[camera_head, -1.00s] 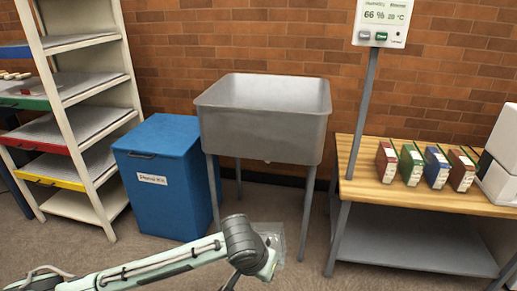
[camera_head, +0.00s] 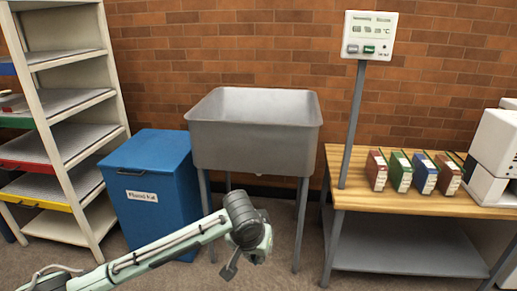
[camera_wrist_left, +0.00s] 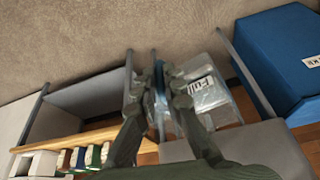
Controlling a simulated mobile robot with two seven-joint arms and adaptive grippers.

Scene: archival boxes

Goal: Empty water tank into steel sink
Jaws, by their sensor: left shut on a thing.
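The steel sink (camera_head: 250,145) is a deep grey basin on legs against the brick wall. My left gripper (camera_wrist_left: 157,80) is shut on the water tank (camera_wrist_left: 222,112), a clear container with a white "Full" label, in the left wrist view. In the head view, my left arm reaches in from the lower left and ends in front of the sink's legs, below its rim. The tank is hidden or hard to make out there. The water level cannot be told. My right gripper is not in view.
A blue bin (camera_head: 155,185) stands left of the sink, beside a shelf rack (camera_head: 75,100). A wooden bench (camera_head: 420,195) with several coloured box files stands at the right. A humidity display (camera_head: 369,35) rises on a post at the bench's left end.

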